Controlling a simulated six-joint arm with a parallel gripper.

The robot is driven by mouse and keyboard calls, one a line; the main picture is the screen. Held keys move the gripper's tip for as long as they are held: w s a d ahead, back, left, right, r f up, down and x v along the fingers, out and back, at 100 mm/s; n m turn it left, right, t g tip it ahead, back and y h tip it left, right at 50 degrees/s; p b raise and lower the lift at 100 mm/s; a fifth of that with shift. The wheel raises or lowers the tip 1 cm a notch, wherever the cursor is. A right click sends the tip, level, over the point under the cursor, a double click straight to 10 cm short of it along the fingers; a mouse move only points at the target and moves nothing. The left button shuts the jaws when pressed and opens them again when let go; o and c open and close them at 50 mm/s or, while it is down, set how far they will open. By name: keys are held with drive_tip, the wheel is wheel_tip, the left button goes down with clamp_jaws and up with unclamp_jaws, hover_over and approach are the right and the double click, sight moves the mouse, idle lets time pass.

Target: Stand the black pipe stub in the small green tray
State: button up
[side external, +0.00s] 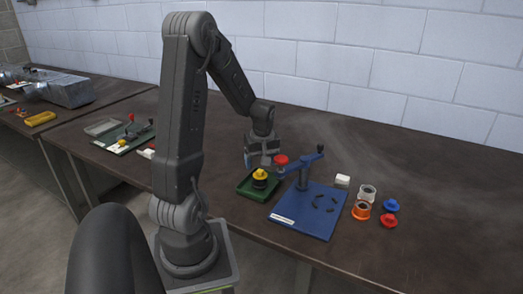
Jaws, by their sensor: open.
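The small green tray (246,193) sits on the dark table, left of a blue board. A black pipe stub (260,184) with a yellow piece (260,174) on top appears to stand upright inside the tray. My gripper (264,163) is above the tray, just over the yellow piece. It is open, with no object visible between its fingers. A small gap seems to separate it from the yellow piece, but the exact distance is hard to tell at this size.
The blue board (296,219) carries a blue clamp-like fixture (303,178) and several small dark pieces. A red disc (281,159) is close to my gripper's right side. A white block (342,180), orange ring (361,210), blue cap (391,205) and red cap (389,220) lie right. The far right table is clear.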

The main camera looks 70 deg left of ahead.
drive_tip(key=r, duration=0.5)
drive_tip(key=shift+d, duration=0.35)
drive_tip(key=w+d+r+m, duration=0.1)
drive_tip(key=d, duration=0.1)
drive_tip(key=w+d+r+m+t, duration=0.1)
drive_tip(key=d+r+m, duration=0.1)
drive_tip(key=d, duration=0.1)
drive_tip(key=w+d+r+m, duration=0.1)
drive_tip(key=d+m, duration=0.1)
drive_tip(key=shift+w+d+r+t+y, duration=0.25)
drive_tip(key=shift+w+r+t+y, duration=0.05)
drive_tip(key=shift+r+y, duration=0.1)
drive_tip(key=s+d+r+m+t+h, duration=0.1)
drive_tip(key=s+d+r+m, duration=0.1)
drive_tip(key=d+m, duration=0.2)
drive_tip(key=s+d+r+m+t, duration=0.1)
drive_tip(key=s+d+r+m, duration=0.1)
drive_tip(key=d, duration=0.9)
drive_tip(key=s+d+r+m+t+h, duration=0.1)
drive_tip(key=s+d+r+m+t, duration=0.1)
drive_tip(key=d+m, duration=0.5)
drive_tip(key=shift+s+d+r+h, duration=0.3)
drive_tip(key=shift+s+r, duration=0.1)
drive_tip(key=shift+s, duration=0.25)
